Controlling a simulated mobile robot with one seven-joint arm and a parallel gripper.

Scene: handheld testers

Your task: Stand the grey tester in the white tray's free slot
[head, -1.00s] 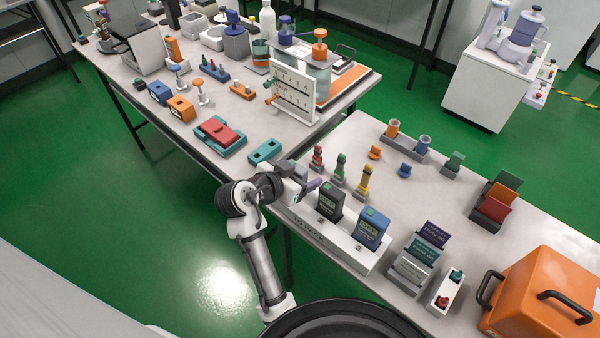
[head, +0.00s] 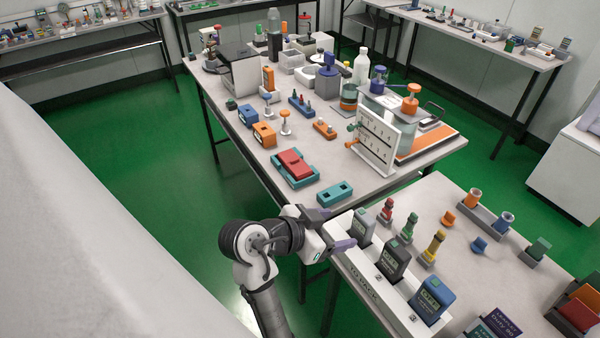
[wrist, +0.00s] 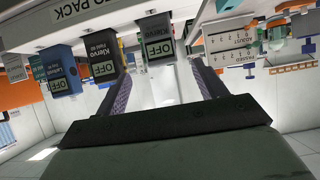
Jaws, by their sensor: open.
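The grey tester (head: 364,225) stands upright at the far end of the white tray (head: 366,284). The dark tester (head: 393,259) and the blue tester (head: 432,299) stand nearer in the same tray. My gripper (head: 335,230) is open beside the tray's far end, its purple fingers toward the grey tester. In the wrist view, which is upside down, the grey tester (wrist: 157,45) shows beyond the gap between the fingers (wrist: 162,75), apparently clear of them. The dark tester (wrist: 101,66) and blue tester (wrist: 60,78) are left of it. The grey tester's base is hidden in the tray.
Red, green and yellow pegs (head: 408,228) stand just behind the tray. A teal block (head: 335,194) lies on the neighbouring table's near corner. A white panel (head: 377,140) stands on that table. Green floor is clear left of the tables.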

